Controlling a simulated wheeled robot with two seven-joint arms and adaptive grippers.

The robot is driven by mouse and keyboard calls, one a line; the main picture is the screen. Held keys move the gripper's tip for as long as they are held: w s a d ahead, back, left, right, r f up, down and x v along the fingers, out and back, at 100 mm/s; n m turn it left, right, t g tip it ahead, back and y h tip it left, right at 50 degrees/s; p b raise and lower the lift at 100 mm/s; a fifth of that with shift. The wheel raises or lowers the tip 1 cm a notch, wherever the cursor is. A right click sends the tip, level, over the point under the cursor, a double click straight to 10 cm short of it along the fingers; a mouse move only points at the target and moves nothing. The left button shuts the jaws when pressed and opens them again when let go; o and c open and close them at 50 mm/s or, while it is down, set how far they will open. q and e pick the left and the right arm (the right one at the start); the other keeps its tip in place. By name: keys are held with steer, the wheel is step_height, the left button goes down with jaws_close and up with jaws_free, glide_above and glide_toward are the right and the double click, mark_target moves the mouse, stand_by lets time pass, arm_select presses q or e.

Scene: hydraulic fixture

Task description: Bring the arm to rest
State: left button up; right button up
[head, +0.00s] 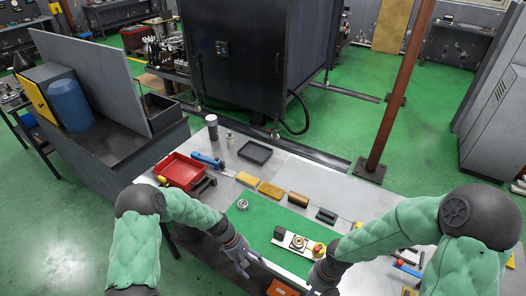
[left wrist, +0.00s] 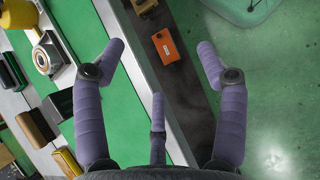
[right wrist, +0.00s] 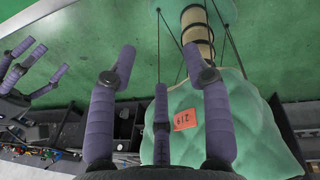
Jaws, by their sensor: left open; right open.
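My left gripper (head: 243,258) is low in the centre of the head view, by the table's front edge. In the left wrist view its purple fingers (left wrist: 160,48) are spread and nothing is between them. My left gripper also shows at the left of that view (right wrist: 25,68).
A work table (head: 215,215) with a green mat (head: 262,226) bears a white fixture (head: 298,243), a red tray (head: 181,171) and several small blocks. An orange box (head: 281,288) is beyond the front edge. A dark cabinet (head: 250,60) and a brown post (head: 398,80) stand behind.

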arm_select(q)
steer(key=s+a+f+m+t+y+b, duration=0.1)
steer(key=s+f+m+b, duration=0.3)
steer(key=s+f, duration=0.5)
steer(key=s+a+f+m+t+y+b, duration=0.1)
steer(key=s+a+f+m+b, duration=0.3)
steer(key=s+f+b, duration=0.5)
steer(key=shift+a+f+m+t, duration=0.3)
steer(key=shift+f+t, duration=0.15)
steer(key=shift+t, duration=0.05)
arm_select(e)
steer(key=s+a+f+m, duration=0.1)
steer(key=a+f+m, duration=0.1)
steer(key=f+m, duration=0.7)
steer(key=s+a+f+m+y, duration=0.1)
steer(key=s+a+f+m, duration=0.1)
steer(key=f+m, duration=0.7)
steer(key=s+a+f+m+y, duration=0.1)
steer(key=s+f+m, duration=0.1)
steer(key=f+m, duration=0.7)
steer(key=m, duration=0.8)
steer(key=shift+s+a+f+t, duration=0.2)
steer(key=shift+a+f+t, duration=0.1)
steer(key=shift+a+t, duration=0.1)
